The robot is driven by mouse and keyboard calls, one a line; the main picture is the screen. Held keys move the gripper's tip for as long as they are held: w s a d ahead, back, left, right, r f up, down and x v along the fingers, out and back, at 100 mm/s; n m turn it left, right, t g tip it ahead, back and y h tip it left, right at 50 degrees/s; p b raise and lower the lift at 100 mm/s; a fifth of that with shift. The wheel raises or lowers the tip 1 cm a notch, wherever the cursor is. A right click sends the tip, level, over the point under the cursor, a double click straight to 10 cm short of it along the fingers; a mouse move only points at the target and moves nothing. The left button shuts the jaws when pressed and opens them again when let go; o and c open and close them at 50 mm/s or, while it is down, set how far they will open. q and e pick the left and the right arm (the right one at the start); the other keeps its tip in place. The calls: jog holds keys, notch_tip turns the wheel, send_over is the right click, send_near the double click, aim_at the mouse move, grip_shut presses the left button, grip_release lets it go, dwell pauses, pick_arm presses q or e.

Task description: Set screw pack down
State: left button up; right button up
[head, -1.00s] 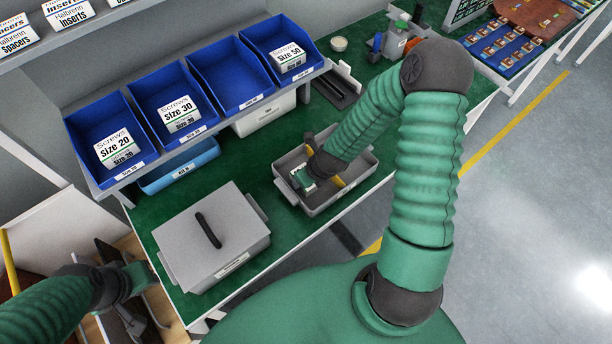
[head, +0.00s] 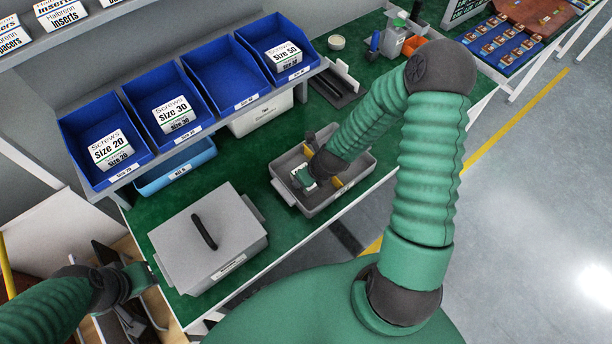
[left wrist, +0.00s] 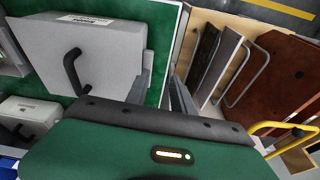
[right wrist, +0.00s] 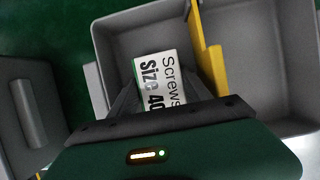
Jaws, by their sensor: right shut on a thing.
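The white screw pack, labelled "Screws Size 40" (right wrist: 158,80), is between the fingers of my right gripper (right wrist: 165,98). It is inside the left part of the grey tray (right wrist: 130,33), beside the yellow divider (right wrist: 210,60). I cannot tell whether it touches the tray floor. In the head view my right gripper (head: 305,180) reaches down into the tray (head: 350,190) and partly covers the pack. My left gripper (left wrist: 163,85) appears open and empty, with a gap between its fingers, near the lidded grey box (left wrist: 95,45).
The lidded grey box (head: 207,240) stands left of the tray on the green table (head: 240,160). Blue screw bins (head: 215,75) line the shelf behind. Brown and grey panels (left wrist: 285,75) stand in a rack beside my left gripper.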

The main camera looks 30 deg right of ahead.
jog(key=shift+d+f, duration=0.15)
jog(key=o, duration=1.7)
jog(key=shift+a, duration=0.2)
